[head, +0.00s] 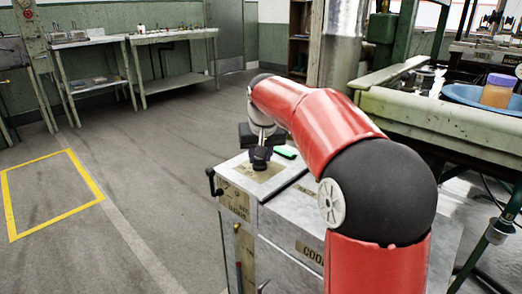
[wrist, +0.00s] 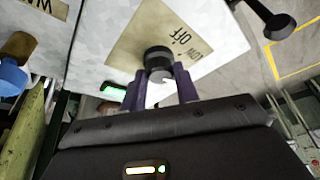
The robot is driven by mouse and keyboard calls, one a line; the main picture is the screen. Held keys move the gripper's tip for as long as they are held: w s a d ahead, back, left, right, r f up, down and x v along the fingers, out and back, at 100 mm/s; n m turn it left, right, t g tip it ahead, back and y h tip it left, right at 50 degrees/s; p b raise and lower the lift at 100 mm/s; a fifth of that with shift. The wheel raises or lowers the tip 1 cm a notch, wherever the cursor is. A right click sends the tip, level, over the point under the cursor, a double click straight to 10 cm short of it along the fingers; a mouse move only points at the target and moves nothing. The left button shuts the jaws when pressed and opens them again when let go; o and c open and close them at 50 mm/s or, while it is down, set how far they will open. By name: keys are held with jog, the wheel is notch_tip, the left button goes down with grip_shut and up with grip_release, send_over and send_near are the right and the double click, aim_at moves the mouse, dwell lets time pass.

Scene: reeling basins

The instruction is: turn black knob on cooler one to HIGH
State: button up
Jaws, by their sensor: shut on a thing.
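The cooler (head: 290,222) is a pale grey metal box in front of me, with a label reading "COO…" partly hidden by my arm. A tan dial plate (wrist: 130,35) on its top shows "OFF" and "LOW"; no HIGH mark is visible. The black knob (wrist: 158,58) stands on this plate. My gripper (wrist: 160,90) is shut on the knob, with one dark finger on each side. In the head view my gripper (head: 260,160) points down onto the cooler top and hides most of the knob. I cannot tell which mark the knob points to.
A black lever (head: 213,182) sticks out at the cooler's left edge. A lit green display (head: 286,152) is beside the dial plate. A green workbench with a blue basin (head: 465,95) stands at right. Open floor lies left, with a yellow-taped square (head: 50,195).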

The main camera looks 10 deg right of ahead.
jog(key=shift+a+r+m, duration=0.1)
jog(key=shift+m, duration=0.5)
jog(key=shift+h+p, duration=0.3)
jog(key=o, duration=1)
jog(key=shift+c, duration=0.2)
jog(key=p+v, duration=0.1)
jog(key=v, duration=0.6)
jog(key=shift+r, duration=0.35)
jog(key=shift+s, duration=0.1)
